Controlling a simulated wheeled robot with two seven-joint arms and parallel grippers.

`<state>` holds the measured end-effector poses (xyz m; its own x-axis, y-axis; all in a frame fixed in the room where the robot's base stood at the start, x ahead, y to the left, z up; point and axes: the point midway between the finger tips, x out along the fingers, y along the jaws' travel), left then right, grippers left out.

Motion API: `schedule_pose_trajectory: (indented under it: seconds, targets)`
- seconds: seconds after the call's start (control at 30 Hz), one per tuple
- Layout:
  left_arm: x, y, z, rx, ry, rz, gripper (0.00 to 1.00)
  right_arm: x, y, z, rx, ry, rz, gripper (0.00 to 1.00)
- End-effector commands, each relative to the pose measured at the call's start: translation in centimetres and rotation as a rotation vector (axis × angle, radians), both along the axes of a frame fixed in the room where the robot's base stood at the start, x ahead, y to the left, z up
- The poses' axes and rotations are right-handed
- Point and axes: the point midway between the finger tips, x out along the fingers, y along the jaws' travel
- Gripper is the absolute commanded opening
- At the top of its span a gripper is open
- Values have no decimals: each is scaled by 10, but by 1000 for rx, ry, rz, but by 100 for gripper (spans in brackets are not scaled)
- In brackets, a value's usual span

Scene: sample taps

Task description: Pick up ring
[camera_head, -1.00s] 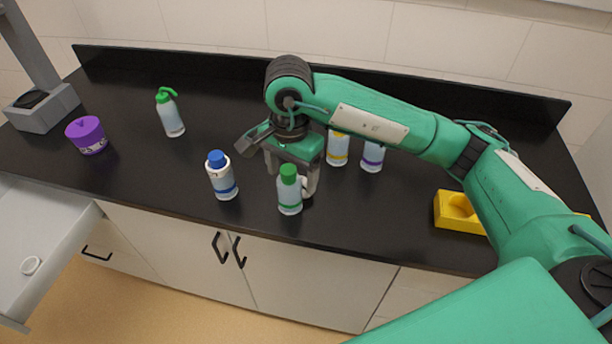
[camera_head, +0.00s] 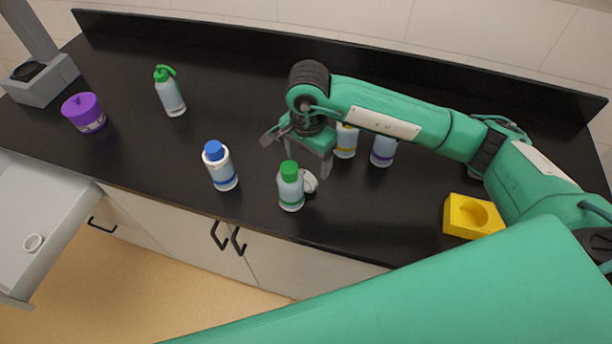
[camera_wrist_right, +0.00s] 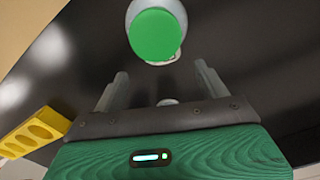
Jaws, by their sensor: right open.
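A small white ring-like piece (camera_head: 309,181) lies on the black counter, close against the right side of the green-capped bottle (camera_head: 290,190). A white part also shows between my fingers in the wrist view (camera_wrist_right: 168,102); I cannot tell its full shape. My right gripper (camera_head: 311,166) is open and empty, pointing down just behind the green-capped bottle. In the wrist view the green cap (camera_wrist_right: 155,35) is beyond the fingertips (camera_wrist_right: 162,76). My left gripper is not in view.
A yellow-banded bottle (camera_head: 345,142) and a purple-banded bottle (camera_head: 382,151) stand behind and right of the gripper. A yellow holder (camera_head: 462,229) lies at right. A green spray bottle (camera_head: 171,97), a purple container (camera_head: 84,113) and a grey stand (camera_head: 60,80) are left.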

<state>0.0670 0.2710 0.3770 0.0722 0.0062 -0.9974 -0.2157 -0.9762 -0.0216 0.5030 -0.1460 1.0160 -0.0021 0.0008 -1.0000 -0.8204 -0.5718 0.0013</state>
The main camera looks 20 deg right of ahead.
Motion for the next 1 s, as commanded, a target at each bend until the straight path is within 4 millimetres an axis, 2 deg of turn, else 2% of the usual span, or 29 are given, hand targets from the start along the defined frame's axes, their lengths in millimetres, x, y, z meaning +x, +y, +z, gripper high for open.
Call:
schedule_pose_trajectory:
  seconds: [0.17, 0.3, 0.43, 0.6, 0.87, 1.0]
  targets:
    - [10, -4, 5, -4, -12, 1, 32, 0, 0, -11, 0, 0, 0, 75]
    - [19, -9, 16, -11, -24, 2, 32, 0, 1, -22, 0, 4, 0, 75]
    - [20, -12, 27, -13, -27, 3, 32, 1, 2, -38, -1, 4, -1, 75]
    - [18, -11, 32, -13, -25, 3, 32, 2, 2, -58, -1, 1, 0, 75]
    - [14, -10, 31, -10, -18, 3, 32, 3, 2, -63, 0, -2, 1, 75]
    - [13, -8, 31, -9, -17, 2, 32, 3, 2, -63, 0, -2, 1, 52]
